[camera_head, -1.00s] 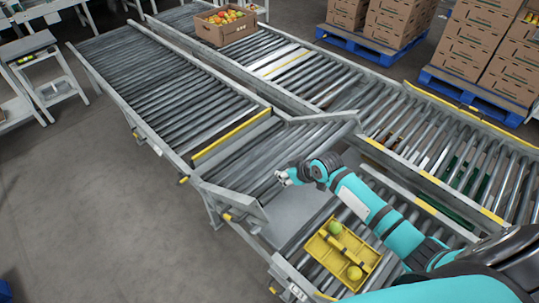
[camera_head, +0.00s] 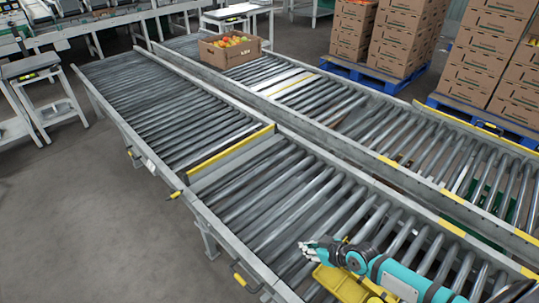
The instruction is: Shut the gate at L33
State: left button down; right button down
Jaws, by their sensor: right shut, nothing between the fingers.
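The gate is a hinged roller section (camera_head: 275,195) in the near conveyor line, just past a yellow-edged crossbar (camera_head: 231,150). It lies flat, and its rollers run on level with the rollers on both sides. No L33 sign can be read. My right gripper (camera_head: 306,250) is shut and empty, at the near end of the line. It is over the rollers beside a yellow tray (camera_head: 338,287), apart from the crossbar. My arm and gripper hide part of the tray. My left gripper is out of view.
A second roller line (camera_head: 400,150) runs parallel behind, carrying a cardboard box (camera_head: 228,58) of tomatoes at the far end. Stacked cartons (camera_head: 396,36) stand on blue pallets (camera_head: 365,76) at the back. The floor at left is clear.

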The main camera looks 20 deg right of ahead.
dwell(0.5)
jog(key=s+f+p+v, duration=0.1)
jog(key=p+v, duration=0.3)
jog(key=v, duration=0.7)
jog(key=shift+s+d, duration=0.25)
jog(key=shift+d, duration=0.05)
jog(key=shift+f, duration=0.1)
